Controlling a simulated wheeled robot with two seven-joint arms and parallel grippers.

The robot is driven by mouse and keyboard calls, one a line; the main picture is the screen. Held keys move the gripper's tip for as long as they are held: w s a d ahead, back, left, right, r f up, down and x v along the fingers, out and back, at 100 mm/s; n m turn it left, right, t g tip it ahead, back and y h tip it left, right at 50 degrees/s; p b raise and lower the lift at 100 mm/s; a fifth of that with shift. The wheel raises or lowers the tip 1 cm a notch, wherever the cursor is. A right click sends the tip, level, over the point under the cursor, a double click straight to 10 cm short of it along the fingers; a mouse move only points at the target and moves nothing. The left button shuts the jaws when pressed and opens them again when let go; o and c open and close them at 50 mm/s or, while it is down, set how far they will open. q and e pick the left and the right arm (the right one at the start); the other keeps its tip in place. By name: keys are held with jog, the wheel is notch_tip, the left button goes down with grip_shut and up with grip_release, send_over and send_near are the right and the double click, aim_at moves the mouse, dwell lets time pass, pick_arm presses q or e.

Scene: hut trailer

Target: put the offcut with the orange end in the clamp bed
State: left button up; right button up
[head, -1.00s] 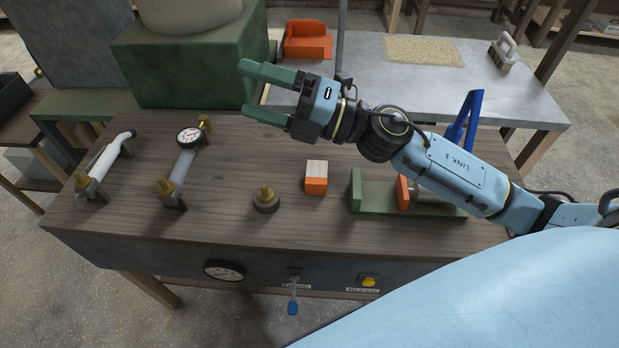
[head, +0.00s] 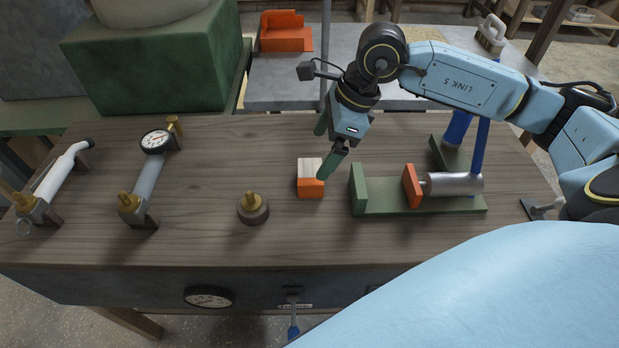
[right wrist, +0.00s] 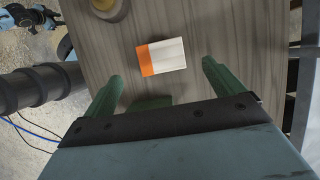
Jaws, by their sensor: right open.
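The offcut (head: 310,168), a pale wood block with an orange end, lies on the wooden bench. It also shows in the right wrist view (right wrist: 168,56), ahead of and between the fingers. My right gripper (head: 323,150) is open and empty, pointing down just above and beside the offcut; its green fingers (right wrist: 159,76) do not appear to touch it. The clamp bed (head: 385,208) is a green bed with an upright end plate at its left, an orange jaw and a metal cylinder; the space between plate and jaw is empty. My left gripper is out of view.
A brass-topped round fitting (head: 252,208) stands left of the offcut. A gauge on a grey tube (head: 150,175) and a white tube (head: 58,178) are farther left. A thin grey post (head: 326,60) stands behind the bench.

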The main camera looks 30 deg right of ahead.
aim_at(311, 171)
jog(key=x, duration=0.5)
jog(key=b+x, duration=0.1)
jog(key=x, duration=0.1)
jog(key=shift+d+f, duration=0.2)
jog(key=shift+f, duration=0.05)
jog(key=shift+a+f, duration=0.15)
jog(key=shift+f, duration=0.25)
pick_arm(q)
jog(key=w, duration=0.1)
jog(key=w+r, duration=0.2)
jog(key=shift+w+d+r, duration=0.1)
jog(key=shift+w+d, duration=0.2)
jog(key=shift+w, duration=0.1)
pick_arm(e)
jog(key=c, duration=1.2)
